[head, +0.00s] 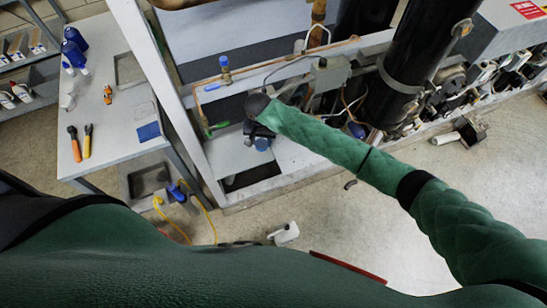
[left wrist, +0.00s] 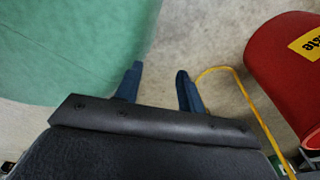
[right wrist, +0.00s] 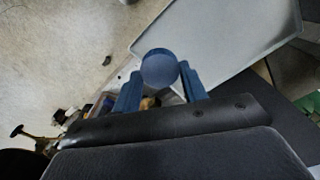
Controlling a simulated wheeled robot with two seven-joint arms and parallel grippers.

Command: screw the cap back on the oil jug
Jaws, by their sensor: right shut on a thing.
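A round blue cap-like disc (right wrist: 160,68) sits between the fingers of my right gripper (right wrist: 161,84) in the right wrist view. The gripper is shut on it. In the head view my right gripper (head: 261,137) is over the low shelf of the rack, with a bit of blue at its tip. A blue jug (head: 75,39) stands on the table at the left, and a white jug-like container (head: 285,234) is on the floor. I cannot tell which is the oil jug. My left gripper (left wrist: 158,80) is open and empty above the floor, hidden in the head view.
The table (head: 110,118) at left holds bottles and orange-handled tools (head: 74,145). The rack's frame and pipes surround my right gripper. A red bin (left wrist: 292,75) with a yellow label and a yellow hose (left wrist: 240,85) are close to my left gripper.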

